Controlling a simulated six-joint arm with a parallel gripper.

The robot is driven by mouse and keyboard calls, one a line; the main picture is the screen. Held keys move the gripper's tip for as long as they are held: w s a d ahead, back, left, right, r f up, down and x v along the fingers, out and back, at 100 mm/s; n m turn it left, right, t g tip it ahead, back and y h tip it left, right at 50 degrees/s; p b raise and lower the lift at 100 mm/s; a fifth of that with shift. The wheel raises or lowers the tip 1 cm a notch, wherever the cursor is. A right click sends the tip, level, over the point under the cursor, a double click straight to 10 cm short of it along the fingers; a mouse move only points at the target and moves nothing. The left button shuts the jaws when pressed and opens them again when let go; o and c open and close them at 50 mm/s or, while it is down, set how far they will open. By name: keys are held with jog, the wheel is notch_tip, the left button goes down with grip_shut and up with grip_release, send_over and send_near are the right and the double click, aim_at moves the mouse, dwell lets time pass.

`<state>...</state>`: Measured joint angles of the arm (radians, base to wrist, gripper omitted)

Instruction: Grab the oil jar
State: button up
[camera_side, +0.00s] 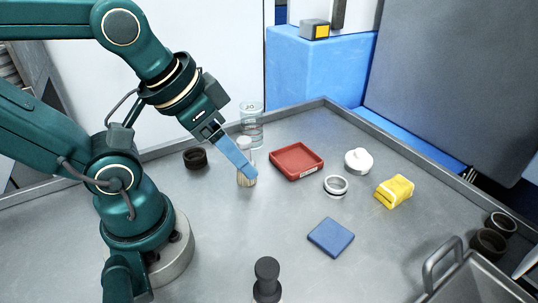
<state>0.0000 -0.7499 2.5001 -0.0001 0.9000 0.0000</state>
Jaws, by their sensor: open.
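A small clear jar with a pale top and yellowish contents (246,182) stands upright on the grey metal table; I take it for the oil jar. My gripper (251,175) points down and right at it, with a blue finger across the front of the jar, hiding its middle. The jaws are open. The second finger is not clearly visible, and I cannot tell whether the finger touches the jar. A taller clear glass container (252,130) with markings stands behind, near the table's back edge.
Around it are a dark round cup (195,158), a red tray (297,161), a metal ring (335,186), a white lidded piece (358,161), a yellow cloth (394,191), a blue pad (331,237) and a black tamper-like tool (267,280). The table has a raised rim (420,168).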

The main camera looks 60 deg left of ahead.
jog(key=o, duration=0.4)
jog(key=shift+c, duration=0.2)
